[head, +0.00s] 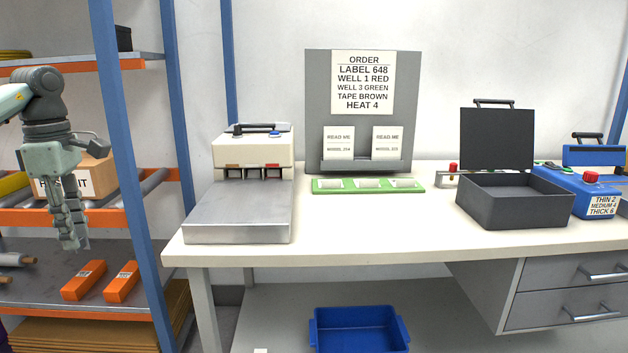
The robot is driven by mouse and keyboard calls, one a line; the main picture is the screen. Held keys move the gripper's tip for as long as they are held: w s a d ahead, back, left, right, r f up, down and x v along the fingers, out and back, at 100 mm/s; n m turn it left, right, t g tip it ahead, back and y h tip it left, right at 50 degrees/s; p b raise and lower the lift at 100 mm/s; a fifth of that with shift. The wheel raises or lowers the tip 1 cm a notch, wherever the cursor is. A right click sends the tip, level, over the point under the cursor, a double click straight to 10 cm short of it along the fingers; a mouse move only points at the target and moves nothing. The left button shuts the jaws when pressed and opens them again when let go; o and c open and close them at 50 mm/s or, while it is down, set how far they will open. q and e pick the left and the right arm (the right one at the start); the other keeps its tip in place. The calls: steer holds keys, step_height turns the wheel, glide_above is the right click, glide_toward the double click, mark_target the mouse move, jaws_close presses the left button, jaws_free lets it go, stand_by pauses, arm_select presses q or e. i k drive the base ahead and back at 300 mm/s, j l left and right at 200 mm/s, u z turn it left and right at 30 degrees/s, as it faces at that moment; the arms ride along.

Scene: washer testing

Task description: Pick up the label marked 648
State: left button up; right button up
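An order sheet (363,82) on the grey upright board reads "LABEL 648". No separate label marked 648 can be read in this view. Several white pieces (368,183) lie in a green tray (322,186) in front of the board; any print on them is too small to read. My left gripper (75,245) hangs fingers down at the far left, in front of the shelving and well away from the tray. Its fingers appear side by side with nothing visible between them; how far apart they are is unclear. My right gripper is out of view.
Two "READ ME" cards (387,143) stand on the board's ledge. A white machine (252,150) with a metal plate stands left. An open dark box (514,205) and a blue device (595,190) stand right. A blue post (138,180) separates my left gripper from the table (400,236).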

mark_target(360, 183)
steer(key=i+l+z, duration=0.5)
steer(key=i+l, duration=1.05)
steer(key=l, duration=0.15)
